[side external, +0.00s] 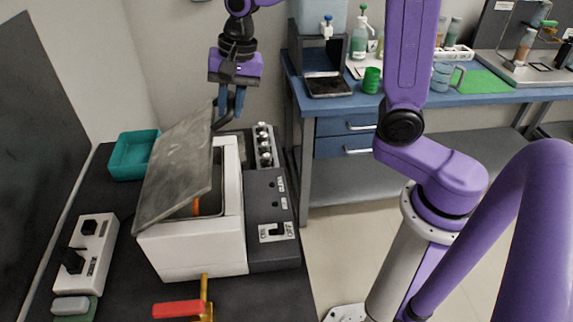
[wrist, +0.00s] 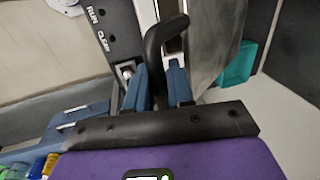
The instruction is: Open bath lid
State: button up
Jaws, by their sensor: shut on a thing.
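The bath (side external: 190,258) is a white box on the dark bench. Its grey metal lid (side external: 175,175) stands tilted up, raised on the right and leaning to the left, so the opening shows beneath it with something orange inside. The lid also shows in the wrist view (wrist: 217,42). My gripper (side external: 230,108) is above the lid's raised edge, with its blue fingers pointing down. In the wrist view, my gripper (wrist: 158,80) has its fingers on either side of the black curved lid handle (wrist: 156,42) and is shut on it. The finger contact is partly hidden in the side view.
A dark control panel (side external: 270,205) with a switch adjoins the bath's right side. A teal tray (side external: 132,155) sits behind left. A white switch box (side external: 88,250) is at left, and a brass valve with a red handle (side external: 180,309) is in front. A blue bench (side external: 345,130) stands behind right.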

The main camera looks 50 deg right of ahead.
jog(key=shift+w+a+r, duration=0.1)
jog(key=shift+a, duration=0.05)
jog(key=shift+w+a+r+t+y, duration=0.15)
jog(key=shift+w+a+r, duration=0.2)
jog(key=shift+r, duration=0.3)
jog(key=shift+w+a+r+t+y, duration=0.15)
jog(key=shift+w+a+r, duration=0.15)
jog(key=shift+r, duration=0.3)
jog(key=shift+a+r, duration=0.1)
jog(key=shift+w+a+r, duration=0.75)
jog(key=shift+w+r, duration=0.1)
jog(key=shift+r, duration=0.2)
jog(key=shift+w+a+r+t+y, duration=0.4)
jog(key=shift+w+a+r, duration=0.55)
jog(key=shift+w+r, duration=0.05)
